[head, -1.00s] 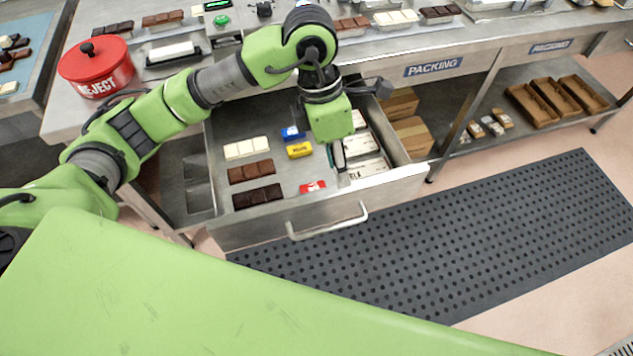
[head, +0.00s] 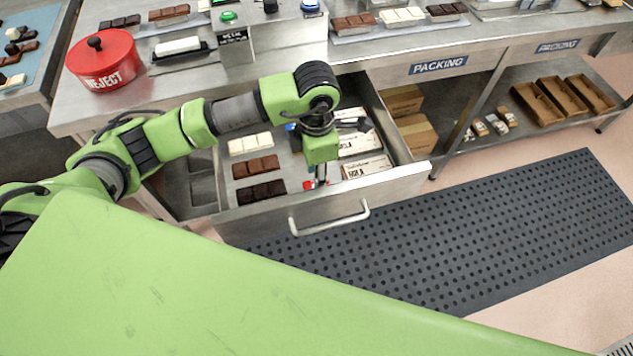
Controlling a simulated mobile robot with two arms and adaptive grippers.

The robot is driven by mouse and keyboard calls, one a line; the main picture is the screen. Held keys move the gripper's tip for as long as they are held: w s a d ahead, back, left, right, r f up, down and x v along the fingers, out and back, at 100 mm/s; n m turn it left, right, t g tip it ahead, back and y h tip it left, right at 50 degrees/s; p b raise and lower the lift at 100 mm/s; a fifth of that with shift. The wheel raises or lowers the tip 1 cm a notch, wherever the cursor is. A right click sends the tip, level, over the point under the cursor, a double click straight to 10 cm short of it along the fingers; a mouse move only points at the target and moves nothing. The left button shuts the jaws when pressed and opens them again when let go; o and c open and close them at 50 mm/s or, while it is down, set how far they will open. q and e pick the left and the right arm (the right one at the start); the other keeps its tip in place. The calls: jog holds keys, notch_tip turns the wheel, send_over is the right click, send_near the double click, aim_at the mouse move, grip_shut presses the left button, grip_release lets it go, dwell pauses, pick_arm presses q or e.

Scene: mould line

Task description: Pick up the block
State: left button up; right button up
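An open metal drawer (head: 330,216) holds white, brown and dark bars (head: 255,167) at its left and paper-wrapped bars (head: 366,167) at its right. A small red block (head: 308,185) lies between them near the drawer's front and is partly hidden by my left gripper (head: 317,181). The gripper points down right over or beside the red block; I cannot tell if it touches it, or how far its fingers are apart. A bit of a blue block (head: 290,127) shows behind my arm. My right gripper is not in view.
A red reject pot (head: 103,65) stands on the bench at the left, with trays of bars along the bench. The drawer's front wall and handle (head: 330,220) are close to the gripper. A dark perforated mat (head: 470,240) covers the floor at the right.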

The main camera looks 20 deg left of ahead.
pick_arm(q)
jog(key=shift+f, duration=1.55)
jog(key=c, duration=0.8)
jog(key=shift+r, duration=0.1)
